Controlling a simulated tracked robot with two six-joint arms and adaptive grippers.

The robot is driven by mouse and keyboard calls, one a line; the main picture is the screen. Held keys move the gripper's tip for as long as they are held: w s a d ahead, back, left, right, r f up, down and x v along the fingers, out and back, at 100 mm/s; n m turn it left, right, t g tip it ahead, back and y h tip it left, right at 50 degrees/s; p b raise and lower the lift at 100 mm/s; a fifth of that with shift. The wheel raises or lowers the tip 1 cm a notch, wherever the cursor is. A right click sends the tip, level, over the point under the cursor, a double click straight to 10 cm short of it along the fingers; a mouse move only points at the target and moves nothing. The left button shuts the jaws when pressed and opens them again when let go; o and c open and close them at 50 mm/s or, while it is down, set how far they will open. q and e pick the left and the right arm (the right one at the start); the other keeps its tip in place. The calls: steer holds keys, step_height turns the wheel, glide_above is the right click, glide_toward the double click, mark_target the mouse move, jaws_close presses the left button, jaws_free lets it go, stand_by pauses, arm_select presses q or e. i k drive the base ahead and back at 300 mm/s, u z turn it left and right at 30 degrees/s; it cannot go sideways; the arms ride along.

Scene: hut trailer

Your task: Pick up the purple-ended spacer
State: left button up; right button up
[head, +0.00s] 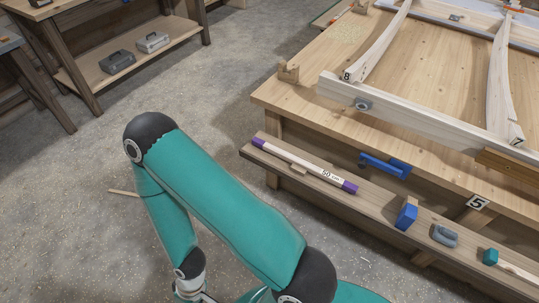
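The purple-ended spacer (300,164) is a pale rod with a purple band at each end and a "50" label near its right end. It lies lengthwise on the narrow wooden ledge (385,217) along the front of the workbench. My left arm, teal with dark joints, fills the lower middle and bends down at its elbow. Only the top of my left gripper (193,294) shows at the bottom edge, left of and apart from the spacer; its fingertips are cut off. My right gripper is out of view.
On the ledge right of the spacer are a blue block (405,216), a grey-blue tool (444,236) and a teal-headed tool (490,257). A blue clamp (385,166) sits at the bench's front. A wooden frame (415,115) lies on the bench (310,82). Floor left of the ledge is mostly clear.

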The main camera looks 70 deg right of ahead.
mark_target(300, 165)
steer(key=u, duration=0.15)
steer(key=i, duration=1)
steer(key=z, duration=1.7)
steer(key=i, duration=0.25)
steer(key=z, duration=2.45)
steer(key=k, duration=0.45)
steer(key=z, duration=0.4)
steer(key=i, duration=1.5)
steer(key=u, duration=0.4)
